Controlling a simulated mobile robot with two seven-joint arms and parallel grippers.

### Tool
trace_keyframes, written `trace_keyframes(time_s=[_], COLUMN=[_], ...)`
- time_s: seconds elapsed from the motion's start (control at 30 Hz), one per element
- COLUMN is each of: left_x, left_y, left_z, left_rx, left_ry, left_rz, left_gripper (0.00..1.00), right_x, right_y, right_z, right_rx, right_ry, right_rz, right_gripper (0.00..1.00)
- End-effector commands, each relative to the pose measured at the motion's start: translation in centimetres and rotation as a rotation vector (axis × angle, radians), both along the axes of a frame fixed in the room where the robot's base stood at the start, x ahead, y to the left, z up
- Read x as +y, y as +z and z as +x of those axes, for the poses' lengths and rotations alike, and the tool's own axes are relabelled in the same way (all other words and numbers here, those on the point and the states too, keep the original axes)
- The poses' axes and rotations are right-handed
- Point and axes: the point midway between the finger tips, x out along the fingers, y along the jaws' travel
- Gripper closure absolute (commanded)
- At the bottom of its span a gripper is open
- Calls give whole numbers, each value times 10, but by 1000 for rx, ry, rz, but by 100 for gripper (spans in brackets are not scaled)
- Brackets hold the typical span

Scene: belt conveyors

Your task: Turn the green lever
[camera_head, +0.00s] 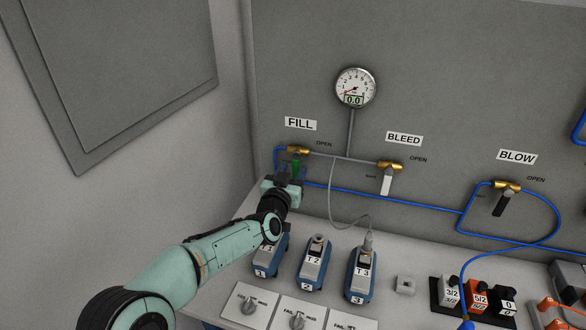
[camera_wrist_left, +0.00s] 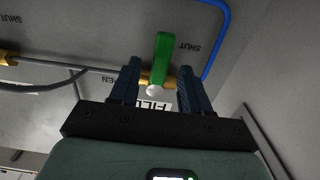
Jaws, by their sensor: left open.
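The green lever (camera_head: 296,167) is on the brass FILL valve (camera_head: 298,150) on the back wall. In the head view it hangs down from the valve. My left gripper (camera_head: 291,174) is at the lever, and its fingers partly hide the lever's lower end. In the left wrist view the green lever (camera_wrist_left: 162,56) shows between the two spread fingers of my left gripper (camera_wrist_left: 158,74), with a gap on each side. The brass valve lies behind it. The left gripper is open and holds nothing. My right gripper is not in view.
The BLEED valve (camera_head: 390,166) with a white lever and the BLOW valve (camera_head: 508,186) with a black lever are to the right. Blue tubing (camera_head: 420,206) runs along the wall. A gauge (camera_head: 355,88) reads 0.0. Several blue fixtures (camera_head: 313,266) stand on the bench below.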

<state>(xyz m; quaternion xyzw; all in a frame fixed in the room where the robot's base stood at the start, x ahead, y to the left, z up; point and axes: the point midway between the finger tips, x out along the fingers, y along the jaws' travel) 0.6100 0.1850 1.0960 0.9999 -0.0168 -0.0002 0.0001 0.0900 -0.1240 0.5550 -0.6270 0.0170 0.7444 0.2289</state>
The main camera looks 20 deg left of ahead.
Motion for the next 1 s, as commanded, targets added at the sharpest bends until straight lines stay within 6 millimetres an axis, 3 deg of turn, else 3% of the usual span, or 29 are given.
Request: trace_keyframes(time_s=[0.37,0.4,0.53,1.0], left_x=[0,0,0,-3], left_y=[-1,0,0,-1], left_z=[7,7,6,6], left_rx=[0,0,0,2], left_ry=[0,0,0,-1], left_rz=[0,0,0,-64], left_gripper=[53,56,99,100], right_x=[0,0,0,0], right_y=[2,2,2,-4], right_z=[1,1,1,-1], right_rx=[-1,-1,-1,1], right_ry=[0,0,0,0], right_rz=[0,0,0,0], right_gripper=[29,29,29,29])
